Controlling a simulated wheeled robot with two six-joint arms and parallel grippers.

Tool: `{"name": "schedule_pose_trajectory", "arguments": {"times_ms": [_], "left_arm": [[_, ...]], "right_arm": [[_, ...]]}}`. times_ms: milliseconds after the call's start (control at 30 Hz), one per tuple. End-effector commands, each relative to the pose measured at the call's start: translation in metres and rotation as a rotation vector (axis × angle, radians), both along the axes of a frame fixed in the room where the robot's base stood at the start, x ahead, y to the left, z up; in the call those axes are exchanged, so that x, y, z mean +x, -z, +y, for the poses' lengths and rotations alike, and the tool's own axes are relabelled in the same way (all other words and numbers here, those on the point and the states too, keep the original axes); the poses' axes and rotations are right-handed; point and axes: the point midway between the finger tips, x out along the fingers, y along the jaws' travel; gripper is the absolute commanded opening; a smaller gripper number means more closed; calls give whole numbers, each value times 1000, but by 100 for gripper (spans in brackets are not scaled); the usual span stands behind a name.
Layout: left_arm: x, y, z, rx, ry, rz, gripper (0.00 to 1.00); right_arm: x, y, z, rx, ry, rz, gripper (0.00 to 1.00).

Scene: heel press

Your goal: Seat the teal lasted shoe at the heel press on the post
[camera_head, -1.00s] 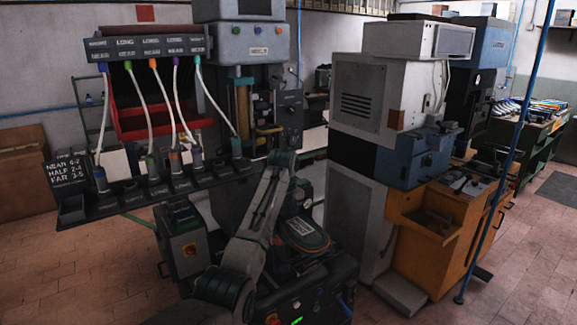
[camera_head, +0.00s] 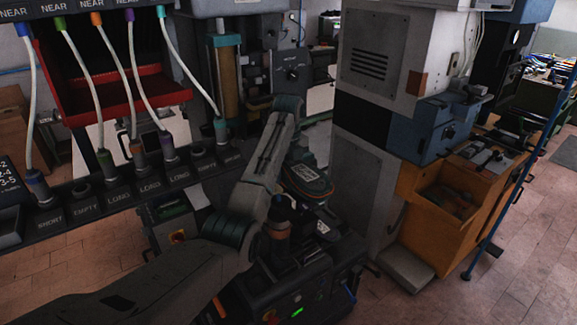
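A dark oval shape with an orange and teal rim (camera_head: 306,182) lies low in the middle, behind my arm. It looks like a sole seen from above, but I cannot tell whether it is the teal lasted shoe. The press (camera_head: 262,62) stands behind it. A short brownish upright piece with a blue top (camera_head: 280,228) is in front of the oval shape; I cannot tell whether it is the post. My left arm enters at bottom left and bends up to the middle. Its gripper does not show clearly, nor does my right gripper.
At left, a rack (camera_head: 60,222) holds several pale hoses in labelled sockets, with a red tray (camera_head: 110,105) behind. A grey cabinet (camera_head: 368,180) and an orange bench (camera_head: 436,215) stand right. A blue pole (camera_head: 525,160) rises at far right. Open floor lies at lower right.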

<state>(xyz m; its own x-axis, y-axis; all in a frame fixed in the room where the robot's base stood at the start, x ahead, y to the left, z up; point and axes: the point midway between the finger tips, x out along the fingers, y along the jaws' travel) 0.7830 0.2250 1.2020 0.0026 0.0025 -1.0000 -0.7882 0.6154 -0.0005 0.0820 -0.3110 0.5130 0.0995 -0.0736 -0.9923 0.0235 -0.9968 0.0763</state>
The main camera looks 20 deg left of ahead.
Motion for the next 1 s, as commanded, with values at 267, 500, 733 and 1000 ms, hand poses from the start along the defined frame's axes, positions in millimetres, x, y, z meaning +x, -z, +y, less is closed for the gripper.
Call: {"name": "schedule_pose_trajectory", "arguments": {"times_ms": [267,500,733,1000], "left_arm": [[0,20,0,0,0,-1,23],[0,39,0,0,0,-1,23],[0,58,0,0,0,-1,23],[1,74,0,0,0,-3,23]], "right_arm": [[0,0,0,0,0,0,36],[1,1,0,0,0,-1,36],[0,2,0,0,0,-1,36],[0,5,1,1,0,0,36]]}}
